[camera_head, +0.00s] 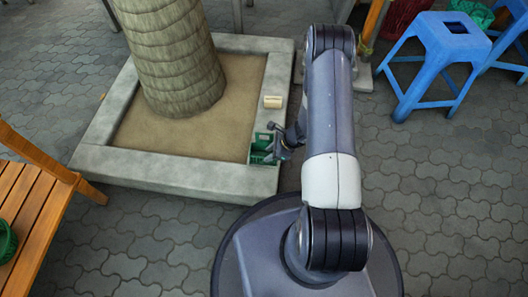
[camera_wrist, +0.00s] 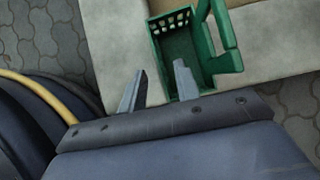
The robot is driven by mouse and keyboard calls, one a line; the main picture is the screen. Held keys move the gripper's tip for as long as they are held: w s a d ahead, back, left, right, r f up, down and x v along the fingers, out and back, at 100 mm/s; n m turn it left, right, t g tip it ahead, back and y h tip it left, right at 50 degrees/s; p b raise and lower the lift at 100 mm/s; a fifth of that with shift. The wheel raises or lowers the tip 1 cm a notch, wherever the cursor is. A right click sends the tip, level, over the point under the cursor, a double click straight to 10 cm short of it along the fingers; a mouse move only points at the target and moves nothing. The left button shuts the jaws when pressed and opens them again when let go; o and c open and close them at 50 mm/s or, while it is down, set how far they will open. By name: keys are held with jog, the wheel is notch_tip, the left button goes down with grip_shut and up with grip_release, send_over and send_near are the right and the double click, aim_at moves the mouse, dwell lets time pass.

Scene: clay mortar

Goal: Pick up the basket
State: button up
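A green rectangular basket (camera_head: 258,147) with lattice sides and a raised handle sits on the corner of the pale stone planter curb (camera_head: 190,178). It also shows at the top of the wrist view (camera_wrist: 178,48), with its inside looking empty. My gripper (camera_head: 270,151) is beside it in the head view and covers part of it. The right fingertip overlaps the basket's near edge; the left one lies over the curb, left of the basket. I cannot tell whether either touches it.
A small cream block (camera_head: 273,101) lies on the curb, and a thick tree trunk (camera_head: 170,55) stands in the planter. A wooden bench (camera_head: 30,205) holds another green basket (camera_head: 6,241). Blue stools (camera_head: 440,50) stand at the right. The paving (camera_head: 440,190) at the right is clear.

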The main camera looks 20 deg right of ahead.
aim_at(263, 164)
jog(key=b+x, duration=0.2)
jog(key=x, duration=0.3)
jog(key=shift+a+f, duration=0.15)
jog(key=shift+f, duration=0.05)
jog(key=shift+r, duration=0.1)
jog(key=shift+c, duration=0.3)
grip_shut()
